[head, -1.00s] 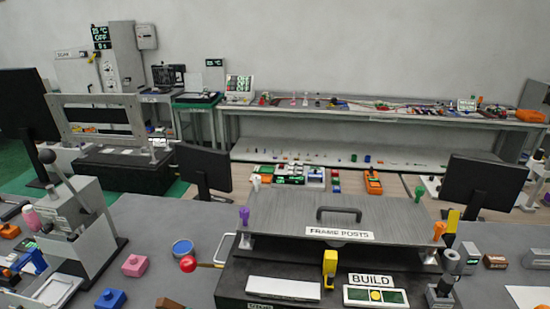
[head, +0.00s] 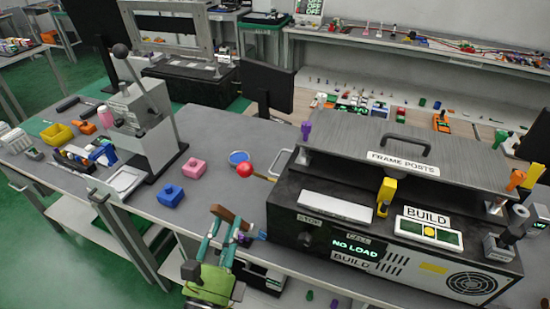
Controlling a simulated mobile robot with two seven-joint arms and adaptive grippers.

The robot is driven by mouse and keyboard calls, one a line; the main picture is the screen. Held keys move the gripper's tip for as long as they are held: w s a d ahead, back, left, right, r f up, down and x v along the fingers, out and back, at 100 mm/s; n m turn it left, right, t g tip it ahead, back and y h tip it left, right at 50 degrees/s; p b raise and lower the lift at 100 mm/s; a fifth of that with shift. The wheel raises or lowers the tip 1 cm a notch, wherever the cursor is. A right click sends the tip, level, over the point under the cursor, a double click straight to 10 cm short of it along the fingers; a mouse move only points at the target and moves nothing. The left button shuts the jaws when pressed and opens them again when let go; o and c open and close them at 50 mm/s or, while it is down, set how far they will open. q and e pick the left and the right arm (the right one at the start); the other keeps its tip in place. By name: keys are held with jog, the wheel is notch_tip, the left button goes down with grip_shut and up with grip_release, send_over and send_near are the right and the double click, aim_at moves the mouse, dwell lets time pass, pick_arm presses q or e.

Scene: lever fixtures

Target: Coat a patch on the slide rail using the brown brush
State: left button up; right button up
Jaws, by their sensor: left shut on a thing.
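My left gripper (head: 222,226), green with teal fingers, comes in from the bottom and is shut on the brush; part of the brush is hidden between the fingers. A round tin with blue contents (head: 238,157) stands farther back on the table, apart from the gripper. I cannot tell for sure which part is the slide rail. My right gripper is not in view.
The black build machine (head: 310,222) with a grey frame-posts cover (head: 400,150) fills the right. A red-knobbed lever (head: 245,170) sticks out on its left.

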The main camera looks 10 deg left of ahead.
pick_arm(q)
jog(key=shift+t+y, duration=0.4)
jog(key=shift+y, duration=0.2)
jog(key=w+d+r+p, duration=0.1)
jog(key=r, duration=0.1)
jog(key=w+d+r+p, duration=0.1)
jog(key=r, duration=0.2)
jog(key=w+d+r+p, duration=0.1)
jog(key=r, duration=0.1)
jog(key=shift+w+d+r+p, duration=0.2)
jog(key=shift+w+r+p, duration=0.1)
jog(key=shift+r+p, duration=0.05)
jog(key=w+d+r+t+y+p, duration=0.1)
jog(key=w+d+r+p, duration=0.15)
jog(key=r, duration=0.25)
jog(key=w+d+r+p, duration=0.1)
jog(key=w+d+r, duration=0.15)
jog(key=r, duration=0.35)
jog(key=shift+m, duration=0.3)
jog(key=f+b, duration=0.3)
jog(key=s+f+b, duration=0.1)
jog(key=f, duration=0.1)
jog(key=shift+d+f+b, duration=0.15)
jog(key=shift+d+b, duration=0.25)
